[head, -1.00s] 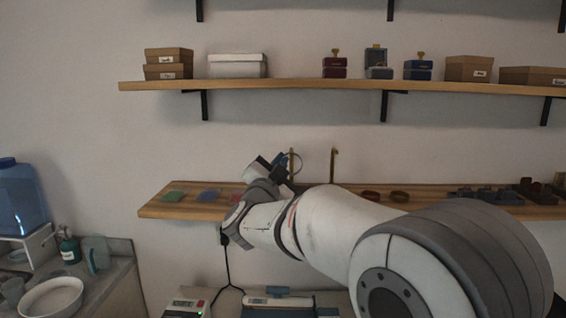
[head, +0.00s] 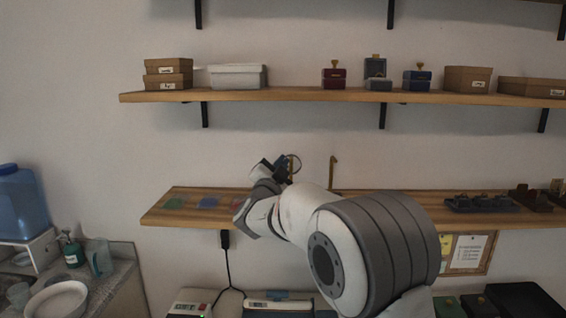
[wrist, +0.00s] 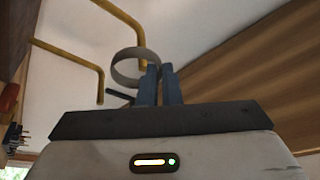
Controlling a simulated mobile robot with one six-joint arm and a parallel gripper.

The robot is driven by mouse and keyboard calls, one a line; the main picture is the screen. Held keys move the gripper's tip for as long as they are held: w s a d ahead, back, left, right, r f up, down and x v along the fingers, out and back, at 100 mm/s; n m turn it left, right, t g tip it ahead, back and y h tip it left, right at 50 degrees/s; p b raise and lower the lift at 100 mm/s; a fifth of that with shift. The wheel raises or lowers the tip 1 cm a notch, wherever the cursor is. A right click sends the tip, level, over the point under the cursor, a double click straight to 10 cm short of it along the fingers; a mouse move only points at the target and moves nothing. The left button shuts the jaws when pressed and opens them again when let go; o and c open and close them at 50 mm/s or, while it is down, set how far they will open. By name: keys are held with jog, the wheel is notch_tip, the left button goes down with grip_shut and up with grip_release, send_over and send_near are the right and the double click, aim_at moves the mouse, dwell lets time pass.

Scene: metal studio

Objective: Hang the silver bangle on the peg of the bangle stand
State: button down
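The silver bangle (wrist: 135,67) is a plain grey ring, gripped at one side. My gripper (wrist: 159,72) has its two blue fingers close together on the bangle's edge. In the head view my gripper (head: 282,166) is above the lower shelf, with the bangle (head: 297,162) at its tip beside the left brass peg. Two bent brass pegs show: the left one (head: 291,171) is partly behind the gripper, and the right one (head: 333,173) stands clear. The wrist view shows one peg (wrist: 75,57) left of the bangle and another (wrist: 122,16) just above it. I cannot tell whether either passes through the ring.
The lower wooden shelf (head: 180,215) carries coloured tiles (head: 207,202) at left and dark trays (head: 482,204) at right. The upper shelf (head: 300,95) with boxes is above. My arm hides the shelf's middle right.

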jog(key=shift+w+p, duration=0.95)
jog(key=shift+w, duration=0.45)
jog(key=shift+w+f, duration=0.15)
jog(key=shift+w, duration=0.05)
jog(key=shift+f+b, duration=0.4)
jog(key=shift+b, duration=0.3)
jog(key=shift+f, duration=0.15)
jog(key=c, duration=1.8)
grip_release()
jog(key=shift+c, duration=0.2)
jog(key=shift+o, duration=1.3)
jog(key=shift+s+a+f+b, duration=0.2)
jog(key=shift+s+f+b, duration=0.15)
jog(key=shift+f, duration=0.1)
jog(key=shift+o, duration=0.2)
jog(key=s+a+b, duration=0.1)
jog(key=s+b, duration=0.1)
jog(key=s, duration=0.4)
jog(key=shift+s+a+f+b, duration=0.3)
jog(key=shift+s+a, duration=0.05)
